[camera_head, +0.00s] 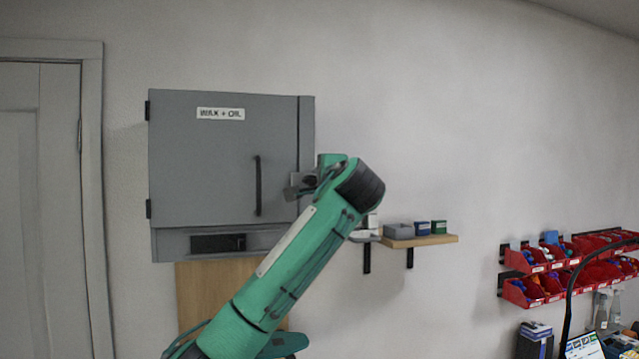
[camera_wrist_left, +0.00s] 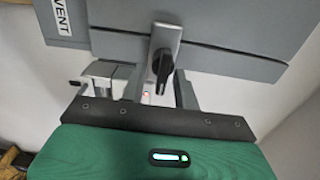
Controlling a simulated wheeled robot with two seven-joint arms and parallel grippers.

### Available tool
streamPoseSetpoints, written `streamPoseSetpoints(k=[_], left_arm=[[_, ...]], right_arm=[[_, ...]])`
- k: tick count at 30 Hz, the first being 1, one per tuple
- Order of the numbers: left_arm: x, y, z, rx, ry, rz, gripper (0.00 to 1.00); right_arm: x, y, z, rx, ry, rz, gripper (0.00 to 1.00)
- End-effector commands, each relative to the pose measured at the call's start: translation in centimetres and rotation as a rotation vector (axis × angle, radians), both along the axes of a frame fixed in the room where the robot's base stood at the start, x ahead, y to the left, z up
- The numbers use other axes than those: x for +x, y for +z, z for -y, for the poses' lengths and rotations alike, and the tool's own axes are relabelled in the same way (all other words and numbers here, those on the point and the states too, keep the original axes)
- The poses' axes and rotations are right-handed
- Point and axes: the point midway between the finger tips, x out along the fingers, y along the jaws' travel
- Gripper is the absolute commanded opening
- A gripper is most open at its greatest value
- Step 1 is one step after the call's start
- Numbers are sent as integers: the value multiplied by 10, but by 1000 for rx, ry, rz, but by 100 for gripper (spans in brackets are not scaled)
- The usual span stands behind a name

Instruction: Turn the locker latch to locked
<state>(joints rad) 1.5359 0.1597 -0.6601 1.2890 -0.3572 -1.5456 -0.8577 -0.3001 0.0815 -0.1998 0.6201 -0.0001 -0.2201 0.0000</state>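The grey locker (camera_head: 205,150) hangs on the wall with its door shut against the frame; a label reads "WAX + OIL". A black vertical handle (camera_head: 258,185) is on its door. My left gripper (camera_head: 297,187) is at the locker's right edge and covers the latch in the head view. In the left wrist view, the black latch knob (camera_wrist_left: 161,66) sits on a silver plate, its lever roughly upright and slightly tilted. My left gripper (camera_wrist_left: 148,90) is open, its fingers apart near the knob; I cannot tell whether they touch it. My right gripper is not in view.
A small wooden shelf (camera_head: 425,241) with boxes is right of my left arm. Red bins (camera_head: 545,285) hang at the far right. A small red light (camera_wrist_left: 146,94) shows below the knob. A door (camera_head: 25,200) is at the left.

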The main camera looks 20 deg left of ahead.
Motion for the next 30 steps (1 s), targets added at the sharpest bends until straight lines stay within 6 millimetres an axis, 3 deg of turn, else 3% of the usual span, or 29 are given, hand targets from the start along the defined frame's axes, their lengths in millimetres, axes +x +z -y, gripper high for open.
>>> streamPoseSetpoints(k=[5, 19, 30], left_arm=[[-14, -3, 11, -1, -3, 4, 31], [-96, -3, 66, -1, -3, 3, 31], [-114, 0, 78, 1, -1, -1, 31]], right_arm=[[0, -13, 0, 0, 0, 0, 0], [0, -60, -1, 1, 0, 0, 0], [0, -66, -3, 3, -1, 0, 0]])
